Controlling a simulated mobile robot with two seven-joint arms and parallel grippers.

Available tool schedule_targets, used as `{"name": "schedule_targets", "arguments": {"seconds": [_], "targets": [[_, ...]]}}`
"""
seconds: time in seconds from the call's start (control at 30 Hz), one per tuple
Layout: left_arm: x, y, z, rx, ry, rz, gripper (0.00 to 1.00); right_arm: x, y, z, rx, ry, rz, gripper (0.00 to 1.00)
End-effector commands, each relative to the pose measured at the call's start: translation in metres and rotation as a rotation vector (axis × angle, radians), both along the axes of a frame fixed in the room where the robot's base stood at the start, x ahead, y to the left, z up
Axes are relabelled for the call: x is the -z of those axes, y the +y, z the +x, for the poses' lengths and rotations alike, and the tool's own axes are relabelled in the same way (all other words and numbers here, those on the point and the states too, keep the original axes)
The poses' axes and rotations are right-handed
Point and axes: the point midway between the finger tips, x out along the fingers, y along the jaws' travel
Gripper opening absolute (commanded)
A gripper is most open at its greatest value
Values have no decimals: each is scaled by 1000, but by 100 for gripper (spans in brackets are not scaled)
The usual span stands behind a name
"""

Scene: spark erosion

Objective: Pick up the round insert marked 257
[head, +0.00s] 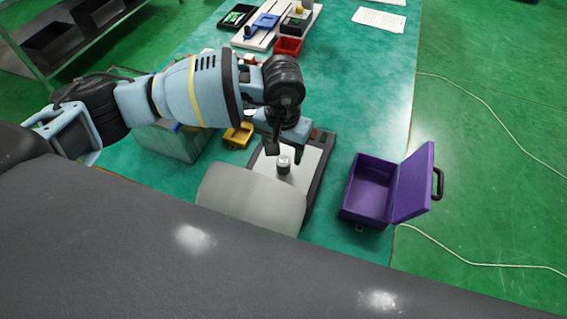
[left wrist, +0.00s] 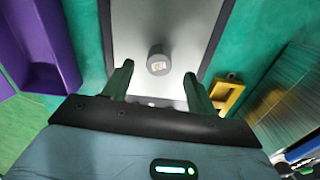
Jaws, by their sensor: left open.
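A small round grey insert (head: 284,166) with a pale label on top stands upright on a light plate with dark edges (head: 312,160). In the left wrist view the insert (left wrist: 158,64) shows between the two fingertips, smaller than the gap. Its marking is too small to read. My left gripper (head: 282,150) points down over the plate, open and empty. The insert appears apart from both fingers; the exact height gap cannot be told. My right gripper is not in view.
An open purple case (head: 370,190) stands right of the plate. A curved grey sheet (head: 250,198) lies in front. A yellow bin (head: 238,135) and a metal block (head: 172,142) are to the left. A red bin (head: 288,47) is farther back. The green table between is clear.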

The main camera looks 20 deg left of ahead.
Motion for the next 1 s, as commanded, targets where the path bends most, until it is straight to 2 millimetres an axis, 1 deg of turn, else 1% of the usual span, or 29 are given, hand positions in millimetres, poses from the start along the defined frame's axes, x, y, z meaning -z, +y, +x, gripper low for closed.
{"name": "schedule_targets", "arguments": {"seconds": [0.07, 0.17, 0.3, 0.4, 0.5, 0.77, 0.87, 1.0], "targets": [[1, 0, 0, 0, 0, 0, 58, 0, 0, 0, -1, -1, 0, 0], [9, 0, 0, -1, 1, 0, 58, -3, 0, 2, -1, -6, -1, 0], [28, -1, 2, -2, -1, 0, 58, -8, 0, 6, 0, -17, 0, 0], [41, -1, 2, -3, 1, -1, 58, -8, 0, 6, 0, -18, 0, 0], [49, -1, 2, -3, 0, -1, 58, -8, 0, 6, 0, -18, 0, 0], [52, -1, 2, -2, 0, -1, 58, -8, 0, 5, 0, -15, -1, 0], [52, -1, 2, -2, 0, -1, 46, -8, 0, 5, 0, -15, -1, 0], [52, -1, 2, -2, 0, -1, 28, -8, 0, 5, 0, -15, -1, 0]]}}
